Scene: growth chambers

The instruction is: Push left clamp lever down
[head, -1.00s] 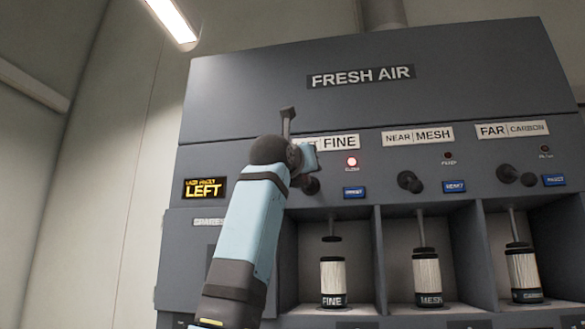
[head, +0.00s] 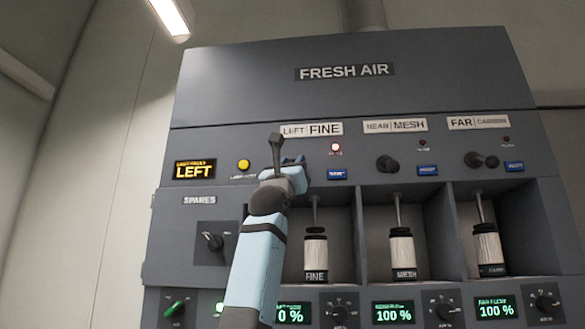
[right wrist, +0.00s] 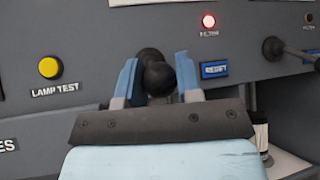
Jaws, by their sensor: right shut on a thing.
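The left clamp lever, under the "LEFT FINE" label (head: 311,130), is hidden behind my right gripper (head: 291,163) in the head view. In the right wrist view the lever's black round knob (right wrist: 158,79) sits between the two blue fingers of my right gripper (right wrist: 158,80), which is shut on it. The red lamp (head: 335,147) beside the lever is lit. My left gripper is not in view.
The MESH lever (head: 387,164) and CARBON lever (head: 482,160) are to the right, each above its own cartridge bay. A blue button (head: 337,174) is close right of my gripper. A yellow lamp test button (head: 243,164) is on the left.

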